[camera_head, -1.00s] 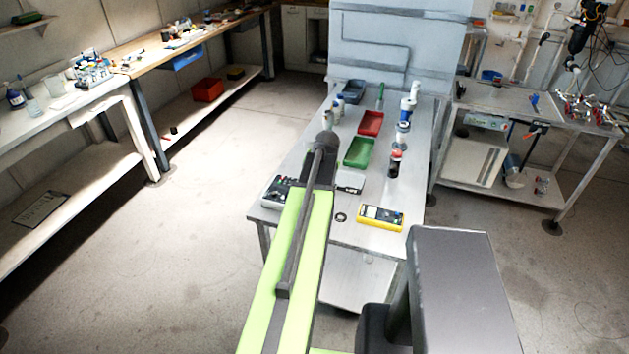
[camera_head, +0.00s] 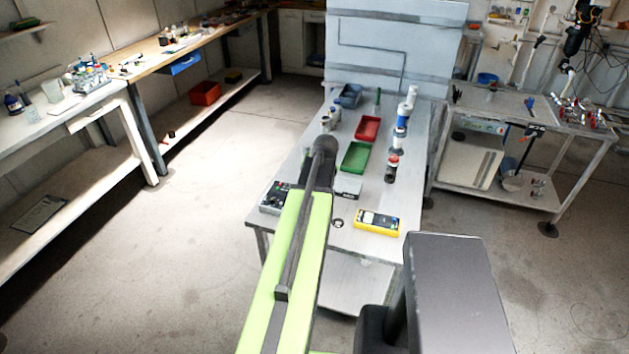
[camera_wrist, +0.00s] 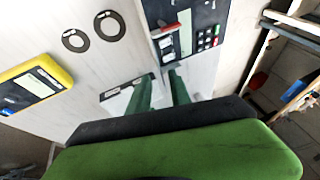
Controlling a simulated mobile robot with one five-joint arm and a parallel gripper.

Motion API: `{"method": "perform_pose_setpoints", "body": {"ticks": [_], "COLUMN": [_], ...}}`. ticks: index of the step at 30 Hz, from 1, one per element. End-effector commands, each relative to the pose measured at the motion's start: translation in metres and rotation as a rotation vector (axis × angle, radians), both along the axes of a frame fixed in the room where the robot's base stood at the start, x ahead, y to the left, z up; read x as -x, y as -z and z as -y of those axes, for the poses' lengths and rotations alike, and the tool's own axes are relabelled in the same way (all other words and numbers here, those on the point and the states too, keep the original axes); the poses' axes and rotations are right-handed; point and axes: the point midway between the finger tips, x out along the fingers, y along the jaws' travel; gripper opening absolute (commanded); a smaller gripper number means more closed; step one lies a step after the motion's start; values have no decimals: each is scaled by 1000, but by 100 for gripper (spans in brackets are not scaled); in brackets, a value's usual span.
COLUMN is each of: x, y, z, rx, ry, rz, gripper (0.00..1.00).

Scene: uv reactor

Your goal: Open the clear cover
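My gripper (camera_wrist: 160,88) shows in the wrist view as two green fingers pointing at the bench top, with a gap between them. It is open, and I see nothing held. A pale box with a dark-edged, labelled strip (camera_wrist: 126,88) lies by the left finger; it also shows in the head view (camera_head: 348,186), beside my arm's end. Part of it is hidden behind the fingers. I cannot clearly make out a clear cover, or whether one is open. A dark control box with buttons (camera_wrist: 190,35) lies just beyond the fingers; the head view shows it left of my arm (camera_head: 274,198).
A yellow meter (camera_head: 377,222) and a dark ring (camera_head: 338,223) lie near the bench's front edge. Green (camera_head: 356,157) and red (camera_head: 368,128) trays and several bottles stand farther back. The floor left of the bench is clear.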

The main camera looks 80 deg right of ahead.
Motion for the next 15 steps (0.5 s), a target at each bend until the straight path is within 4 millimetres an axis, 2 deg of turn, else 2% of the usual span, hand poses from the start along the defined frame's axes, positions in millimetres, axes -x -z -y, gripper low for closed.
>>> {"method": "perform_pose_setpoints", "body": {"ticks": [1,15], "x": [2,19], "y": [-18,-124], "z": [-6,-55], "rx": [0,0], "ry": [1,1], "rz": [0,1], "gripper": [25,25]}}
